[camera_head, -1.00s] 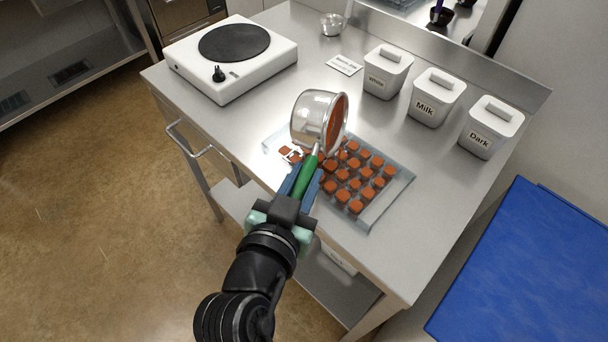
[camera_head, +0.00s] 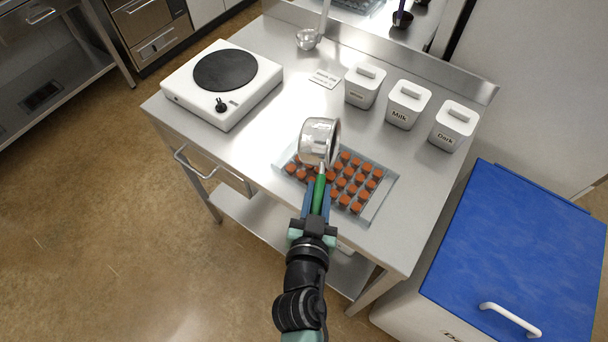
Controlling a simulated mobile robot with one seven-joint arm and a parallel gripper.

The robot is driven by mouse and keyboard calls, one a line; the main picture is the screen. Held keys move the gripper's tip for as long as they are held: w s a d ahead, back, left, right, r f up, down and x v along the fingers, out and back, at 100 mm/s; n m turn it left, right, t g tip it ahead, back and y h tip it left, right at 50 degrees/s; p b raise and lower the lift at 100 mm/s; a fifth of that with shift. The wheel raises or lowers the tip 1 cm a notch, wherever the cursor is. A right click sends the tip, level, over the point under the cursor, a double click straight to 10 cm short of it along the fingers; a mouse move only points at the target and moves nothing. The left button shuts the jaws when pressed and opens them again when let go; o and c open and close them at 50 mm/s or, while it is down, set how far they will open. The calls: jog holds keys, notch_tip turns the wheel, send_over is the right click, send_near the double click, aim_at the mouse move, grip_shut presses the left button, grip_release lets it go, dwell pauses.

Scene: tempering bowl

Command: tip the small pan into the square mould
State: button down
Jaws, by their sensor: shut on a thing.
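My gripper (camera_head: 317,194) is shut on the green handle (camera_head: 319,186) of the small pan. The small metal pan (camera_head: 317,143) is held tipped on its side above the back-left part of the mould, with its opening turned to the right. A thin strip of brown shows at its rim; the inside is mostly hidden. The square mould (camera_head: 379,203) is a pale, clear tray on the steel table, with rows of reddish-brown squares in it. The pan and gripper hide some of its left and middle squares.
A white hot plate (camera_head: 259,91) stands at the back left. A ladle (camera_head: 308,39) and a small card (camera_head: 325,78) lie behind. Lidded white tubs (camera_head: 362,88), Milk (camera_head: 405,107) and Dark (camera_head: 452,128), line the back. A blue-lidded chest (camera_head: 520,240) stands right of the table (camera_head: 245,150).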

jog(key=shift+s, duration=0.1)
jog(key=shift+a+n, duration=0.15)
jog(key=shift+n, duration=0.15)
jog(key=shift+w+a+r+n+g+h+p, duration=0.2)
jog(key=shift+a+r+n+h+p, duration=0.4)
jog(key=shift+n+h+p, duration=1)
jog(key=shift+w+a+r+n+g+h+p, duration=0.25)
jog(key=shift+a+r+n+h+p, duration=0.55)
jog(key=shift+n, duration=1.6)
jog(key=shift+w+a+r+n+g+h+p, duration=0.3)
jog(key=shift+n+h+p, duration=0.4)
jog(key=shift+n+p, duration=1.05)
jog(key=shift+s+a+n+b, duration=0.1)
jog(key=shift+s+n+b, duration=0.05)
jog(key=shift+n+b, duration=0.15)
